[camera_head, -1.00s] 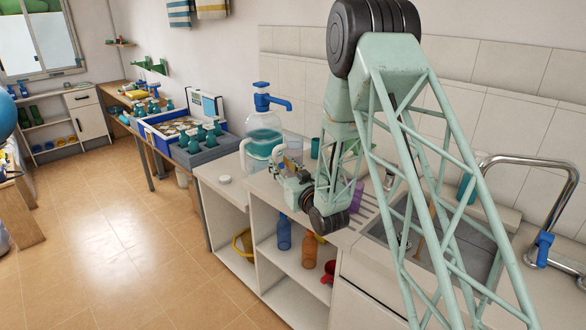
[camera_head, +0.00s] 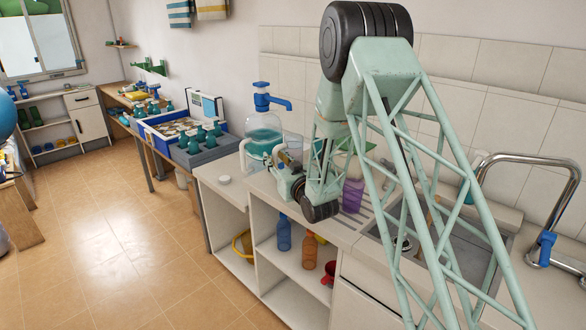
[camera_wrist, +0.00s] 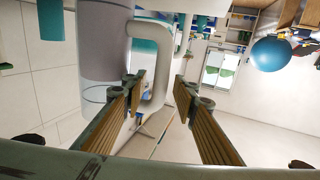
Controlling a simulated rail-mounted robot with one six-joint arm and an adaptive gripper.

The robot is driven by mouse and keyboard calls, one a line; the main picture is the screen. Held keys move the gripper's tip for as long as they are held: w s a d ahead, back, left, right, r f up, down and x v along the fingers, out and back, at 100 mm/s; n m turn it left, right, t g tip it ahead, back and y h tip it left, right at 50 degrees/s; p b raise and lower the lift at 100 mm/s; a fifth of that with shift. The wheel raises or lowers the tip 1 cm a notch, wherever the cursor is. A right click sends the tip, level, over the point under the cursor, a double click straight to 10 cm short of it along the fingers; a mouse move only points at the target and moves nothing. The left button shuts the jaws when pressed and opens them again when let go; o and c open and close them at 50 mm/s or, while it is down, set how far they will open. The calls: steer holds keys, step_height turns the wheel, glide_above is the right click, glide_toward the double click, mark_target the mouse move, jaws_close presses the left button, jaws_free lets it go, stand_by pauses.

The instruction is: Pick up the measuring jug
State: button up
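The measuring jug (camera_wrist: 102,60) is a straight-sided clear vessel with a thick white handle (camera_wrist: 163,65). It fills the left part of the upside-down wrist view. My gripper (camera_wrist: 158,84) is open, with one finger on each side of the lower part of the handle in that picture. I cannot tell whether either finger touches it. In the head view the jug (camera_head: 293,145) stands on the counter beside the big dispenser bottle, partly hidden by my arm. My gripper (camera_head: 284,172) is small and partly covered there, close to the jug's handle.
The dispenser bottle (camera_head: 263,128) with teal liquid and a blue pump stands just left of the jug. A purple cup (camera_head: 354,193) stands to the right, near the sink (camera_head: 415,235). The floor left is clear.

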steer(key=shift+c, duration=0.9)
jaws_close()
steer(key=shift+r, duration=0.1)
steer(key=shift+r, duration=0.35)
steer(key=shift+r+p, duration=1.1)
steer(key=shift+r, duration=3.55)
